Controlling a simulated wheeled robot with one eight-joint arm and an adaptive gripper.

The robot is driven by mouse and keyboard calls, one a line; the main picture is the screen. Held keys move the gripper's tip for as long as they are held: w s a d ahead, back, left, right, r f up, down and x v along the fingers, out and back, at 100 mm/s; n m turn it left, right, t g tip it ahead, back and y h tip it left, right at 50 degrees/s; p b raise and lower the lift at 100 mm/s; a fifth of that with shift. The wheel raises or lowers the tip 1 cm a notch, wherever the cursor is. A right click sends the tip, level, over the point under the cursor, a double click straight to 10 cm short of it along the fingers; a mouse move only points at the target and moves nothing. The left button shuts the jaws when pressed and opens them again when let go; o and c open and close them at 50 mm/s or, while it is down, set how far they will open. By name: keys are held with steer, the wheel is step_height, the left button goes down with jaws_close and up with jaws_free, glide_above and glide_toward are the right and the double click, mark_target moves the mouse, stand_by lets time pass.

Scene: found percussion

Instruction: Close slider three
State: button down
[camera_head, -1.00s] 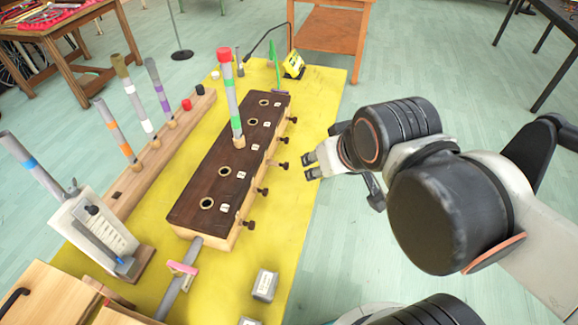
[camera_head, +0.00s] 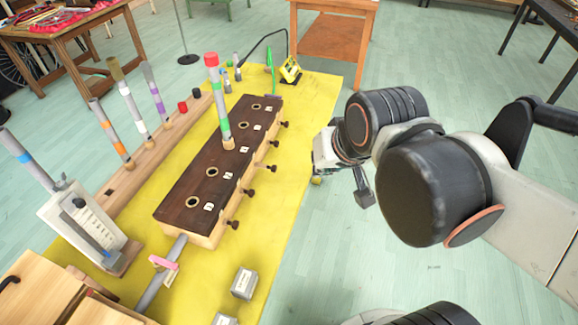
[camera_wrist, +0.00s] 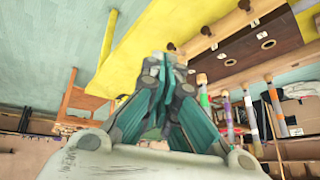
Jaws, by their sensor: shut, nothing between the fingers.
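The dark-topped wooden box (camera_head: 190,195) lies on the yellow mat, with round holes and small white tags on top. Several dark slider knobs stick out of its right side. The middle knob (camera_head: 271,168) is the third from either end; the tag numbers are too small to read. In the wrist view the box (camera_wrist: 250,46) is at the upper right. My gripper (camera_head: 317,181) is to the right of the knobs, apart from them, over the mat's right edge. In the wrist view my gripper (camera_wrist: 168,58) has its fingers together with nothing between them.
A tube with a red top (camera_head: 218,98) stands upright on the box. A wooden rail (camera_head: 160,148) with several banded tubes runs along its left. Grey blocks (camera_head: 244,283) lie at the front. The mat (camera_head: 285,200) between knobs and gripper is clear.

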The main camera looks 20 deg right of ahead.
mark_target(272, 168)
steer(key=w+d+f+m+g+y+p, duration=0.1)
steer(key=w+d+f+m+g+p, duration=0.1)
steer(key=w+m, duration=0.8)
steer(key=w+d+f+m+g+y+p, duration=0.1)
steer(key=w+d+f+m, duration=0.15)
steer(key=f+m, duration=0.35)
steer(key=w+d+f+m+g+y+p, duration=0.1)
steer(key=w+d+f+m, duration=0.1)
steer(key=w+f+m, duration=0.3)
steer(key=shift+m+y, duration=0.3)
steer(key=shift+m, duration=0.3)
steer(key=b+x, duration=0.1)
steer(key=x, duration=0.2)
steer(key=b+x, duration=0.2)
steer(key=x, duration=0.2)
steer(key=s+b+x, duration=0.1)
steer(key=x, duration=0.2)
steer(key=shift+f, duration=0.45)
steer(key=shift+w+a+r+b, duration=0.1)
steer(key=shift+w+a+b, duration=0.55)
steer(key=shift+a, duration=0.45)
steer(key=shift+w+a+r, duration=0.15)
steer(key=shift+w+a, duration=0.3)
steer(key=shift+a, duration=0.2)
